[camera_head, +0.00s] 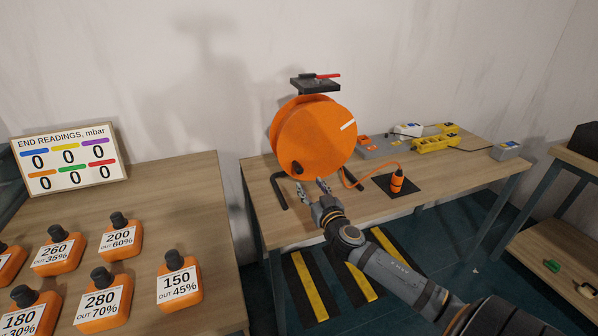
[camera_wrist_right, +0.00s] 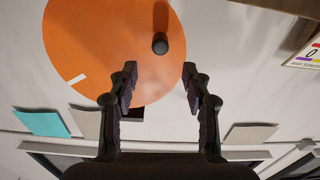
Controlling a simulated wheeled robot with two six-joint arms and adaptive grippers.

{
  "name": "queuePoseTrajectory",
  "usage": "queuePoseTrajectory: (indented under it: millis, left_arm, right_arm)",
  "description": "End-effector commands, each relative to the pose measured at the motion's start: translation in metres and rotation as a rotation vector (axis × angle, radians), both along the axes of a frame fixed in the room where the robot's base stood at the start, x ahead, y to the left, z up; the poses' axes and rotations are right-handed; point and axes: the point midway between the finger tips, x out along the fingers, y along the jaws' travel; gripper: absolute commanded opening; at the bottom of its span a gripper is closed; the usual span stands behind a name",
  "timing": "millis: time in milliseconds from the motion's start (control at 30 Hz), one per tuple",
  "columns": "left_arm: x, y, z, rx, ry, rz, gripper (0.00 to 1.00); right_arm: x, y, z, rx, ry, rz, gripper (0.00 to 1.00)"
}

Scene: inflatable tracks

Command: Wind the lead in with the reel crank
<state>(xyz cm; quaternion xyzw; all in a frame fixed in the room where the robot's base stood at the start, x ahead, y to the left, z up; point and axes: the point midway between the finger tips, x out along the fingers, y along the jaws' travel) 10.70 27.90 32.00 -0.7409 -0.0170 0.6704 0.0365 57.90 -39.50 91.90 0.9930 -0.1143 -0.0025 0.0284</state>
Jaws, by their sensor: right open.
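The orange reel (camera_head: 312,138) stands on the wooden table, its round face toward me with a short white mark near the rim. Its dark crank knob (camera_head: 297,168) sits low on the left of the face; it also shows in the right wrist view (camera_wrist_right: 160,43). An orange lead (camera_head: 349,181) runs from the reel to an orange plug (camera_head: 397,182) on a black pad. My right gripper (camera_head: 311,189) is open and empty just below and right of the knob, apart from it. In the right wrist view, the knob lies beyond the fingertips (camera_wrist_right: 158,80). My left gripper is out of view.
A small stand (camera_head: 315,86) with a red-handled item is above the reel. A grey box (camera_head: 385,146) and yellow devices (camera_head: 436,142) lie at the table's back right. A left table (camera_head: 188,220) holds several orange labelled blocks and a readings board (camera_head: 69,160).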

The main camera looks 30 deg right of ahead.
Motion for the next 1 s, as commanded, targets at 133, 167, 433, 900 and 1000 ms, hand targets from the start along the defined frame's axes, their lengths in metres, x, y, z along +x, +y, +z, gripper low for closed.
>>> queuePoseTrajectory:
  millis: [133, 167, 433, 900, 1000]
  left_arm:
    - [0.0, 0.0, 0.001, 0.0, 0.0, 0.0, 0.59]
    - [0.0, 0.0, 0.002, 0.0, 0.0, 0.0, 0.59]
    - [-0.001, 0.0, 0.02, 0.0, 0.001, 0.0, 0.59]
    - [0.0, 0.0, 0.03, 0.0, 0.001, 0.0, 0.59]
    - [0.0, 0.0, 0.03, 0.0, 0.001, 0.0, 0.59]
  right_arm:
    - [0.003, -0.001, 0.001, 0.004, -0.002, 0.0, 0.49]
    - [0.006, -0.002, 0.001, 0.004, -0.001, -0.002, 0.49]
    - [0.057, -0.013, 0.004, 0.011, -0.002, -0.003, 0.49]
    - [0.102, -0.024, -0.001, 0.004, 0.002, 0.0, 0.49]
    - [0.102, -0.024, -0.001, 0.004, 0.002, 0.0, 0.49]
